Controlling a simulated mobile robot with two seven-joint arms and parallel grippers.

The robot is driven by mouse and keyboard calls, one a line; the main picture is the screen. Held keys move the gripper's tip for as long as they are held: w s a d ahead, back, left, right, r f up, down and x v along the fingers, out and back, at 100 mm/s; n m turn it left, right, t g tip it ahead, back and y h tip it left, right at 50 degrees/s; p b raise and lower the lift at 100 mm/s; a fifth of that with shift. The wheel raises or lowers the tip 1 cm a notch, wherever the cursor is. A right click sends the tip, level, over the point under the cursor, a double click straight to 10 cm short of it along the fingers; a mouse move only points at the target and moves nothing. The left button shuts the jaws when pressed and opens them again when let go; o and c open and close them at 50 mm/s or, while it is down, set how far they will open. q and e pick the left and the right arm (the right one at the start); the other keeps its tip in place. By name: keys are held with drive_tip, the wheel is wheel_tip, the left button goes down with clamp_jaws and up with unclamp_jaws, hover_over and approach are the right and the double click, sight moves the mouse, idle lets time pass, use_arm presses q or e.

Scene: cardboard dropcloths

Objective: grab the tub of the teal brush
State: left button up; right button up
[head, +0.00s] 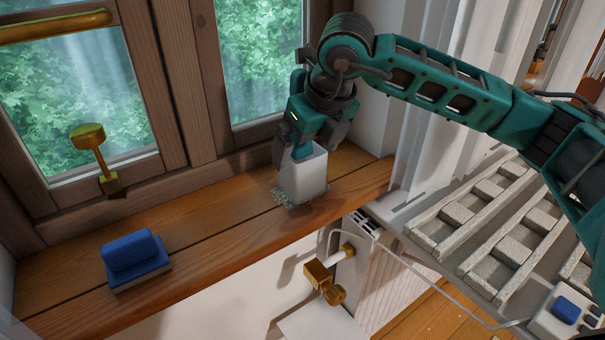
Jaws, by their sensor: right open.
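A white tub (305,177) stands on the wooden window sill, towards its right end. A ragged grey-green fringe (292,198) shows around its foot; I cannot tell whether this is part of the brush. My right gripper (308,146) points down at the top of the tub with its jaws open. One finger is at the left of the tub's rim and the other is at its right and behind. I cannot tell whether either finger touches it. No clear teal brush shows apart from my teal gripper, which hides part of the tub's top. My left gripper is out of view.
A blue block on a grey base (136,263) sits on the sill at the left. A brass window handle (90,145) juts out above it. The sill (215,228) is clear between block and tub. A brass valve (325,281) and radiator are below; a slatted pale rack (480,215) stands right.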

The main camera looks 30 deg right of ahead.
drive_tip(key=c, duration=1.5)
